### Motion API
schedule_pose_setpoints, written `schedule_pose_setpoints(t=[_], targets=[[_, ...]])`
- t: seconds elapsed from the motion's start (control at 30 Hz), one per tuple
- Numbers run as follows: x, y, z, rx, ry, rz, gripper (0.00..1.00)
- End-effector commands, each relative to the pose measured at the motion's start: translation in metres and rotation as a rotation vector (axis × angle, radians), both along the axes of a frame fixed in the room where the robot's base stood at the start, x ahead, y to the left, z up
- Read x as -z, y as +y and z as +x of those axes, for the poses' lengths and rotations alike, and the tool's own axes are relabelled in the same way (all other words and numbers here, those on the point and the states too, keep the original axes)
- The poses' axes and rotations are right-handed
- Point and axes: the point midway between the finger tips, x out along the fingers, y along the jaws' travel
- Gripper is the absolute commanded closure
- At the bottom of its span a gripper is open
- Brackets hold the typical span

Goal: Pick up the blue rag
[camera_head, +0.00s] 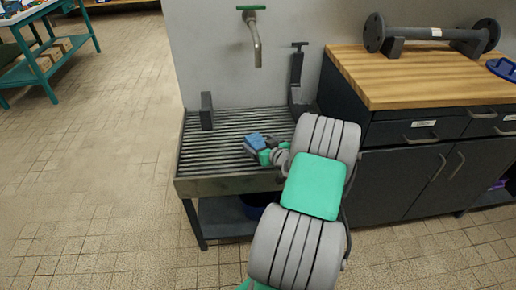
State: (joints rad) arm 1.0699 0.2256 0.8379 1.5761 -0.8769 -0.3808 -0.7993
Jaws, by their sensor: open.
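A small blue rag (254,141) appears on the slatted top of the grey metal sink stand (180,183), near its middle. My arm reaches in from the lower right. My gripper (266,148) is small in the picture, low over the slats, right at the rag's right side. It is open. My wrist and arm hide the slats to the right of it, and part of the rag may be hidden too. I cannot tell whether the fingers touch the rag or are around it.
A grey upright block (206,111) stands on the slats at the left, and a dark upright tool (297,78) stands at the back right. A tap (255,40) hangs above. A wooden-topped cabinet (405,75) with a flanged pipe (430,33) adjoins the right.

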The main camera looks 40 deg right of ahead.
Motion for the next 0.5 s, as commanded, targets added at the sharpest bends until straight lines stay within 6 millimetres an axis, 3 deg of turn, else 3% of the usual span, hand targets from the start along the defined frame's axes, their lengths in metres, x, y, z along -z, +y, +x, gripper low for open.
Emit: schedule_pose_setpoints(t=[0.1, 0.3, 0.5], targets=[[0.0047, -0.0020, 0.0112, -0.001, 0.000, -0.001, 0.14], [0.0039, -0.0024, 0.0116, 0.000, 0.001, 0.000, 0.14], [0.0039, -0.0022, 0.0115, 0.000, 0.001, 0.000, 0.31]])
